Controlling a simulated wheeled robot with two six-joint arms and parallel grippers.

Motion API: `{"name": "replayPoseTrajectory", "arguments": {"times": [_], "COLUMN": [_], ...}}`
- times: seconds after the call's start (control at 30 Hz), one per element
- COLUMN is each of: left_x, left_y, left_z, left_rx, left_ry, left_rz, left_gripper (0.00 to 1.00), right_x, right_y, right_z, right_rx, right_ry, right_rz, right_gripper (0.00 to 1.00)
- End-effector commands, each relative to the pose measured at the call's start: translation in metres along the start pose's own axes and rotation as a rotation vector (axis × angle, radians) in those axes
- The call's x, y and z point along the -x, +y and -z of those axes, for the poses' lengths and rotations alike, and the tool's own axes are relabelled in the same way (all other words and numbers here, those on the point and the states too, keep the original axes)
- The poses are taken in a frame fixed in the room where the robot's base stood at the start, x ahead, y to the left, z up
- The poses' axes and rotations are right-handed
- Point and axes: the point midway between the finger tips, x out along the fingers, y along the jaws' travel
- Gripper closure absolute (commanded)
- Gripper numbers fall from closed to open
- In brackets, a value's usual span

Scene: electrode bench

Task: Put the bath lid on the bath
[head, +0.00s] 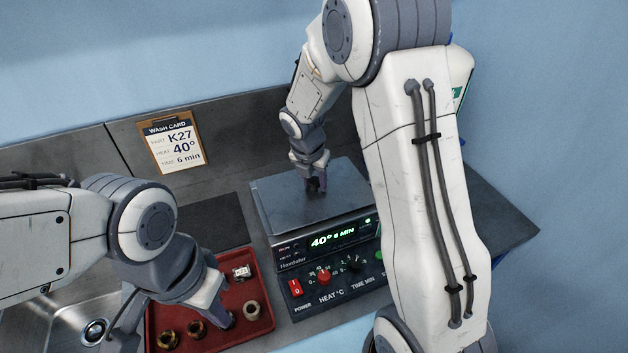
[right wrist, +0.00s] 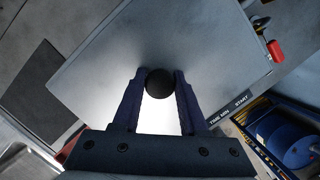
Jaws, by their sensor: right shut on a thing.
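The bath lid (head: 285,208) is a flat grey metal plate with a dark round knob (right wrist: 159,83). It lies over the top of the bath (head: 290,250), covering its opening; I cannot tell whether it is fully seated. The bath has a dark front panel with a green display reading 40° 6 MIN. My right gripper (head: 316,186) is shut on the lid's knob, pointing down; its fingers also show on either side of the knob in the right wrist view (right wrist: 160,88). My left gripper (head: 178,318) is over the red tray, its fingers spread and apparently empty.
The red tray (head: 262,338) holds several small brass-coloured and pale pieces. A sink (head: 60,325) is at the lower left. A wash card (head: 171,141) leans at the back wall. Blue reels (right wrist: 290,140) sit in a container at lower right in the right wrist view.

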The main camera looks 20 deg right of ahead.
Motion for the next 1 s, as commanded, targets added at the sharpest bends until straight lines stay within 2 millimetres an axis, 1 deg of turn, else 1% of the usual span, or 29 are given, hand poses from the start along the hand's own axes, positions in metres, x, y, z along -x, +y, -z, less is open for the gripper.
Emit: {"name": "replayPoseTrajectory", "arguments": {"times": [0.97, 1.0], "left_x": [-0.006, -0.006], "left_y": [0.000, 0.000], "left_z": [0.000, 0.000], "left_rx": [0.000, 0.000], "left_ry": [0.000, 0.000], "left_rz": [0.000, 0.000], "left_gripper": [1.00, 1.00], "right_x": [-0.010, -0.010], "right_y": [0.000, 0.000], "right_z": [0.002, 0.002], "right_rx": [-0.001, -0.001], "right_ry": [-0.001, -0.001], "right_rz": [-0.001, -0.001], "right_gripper": [1.00, 0.50]}}
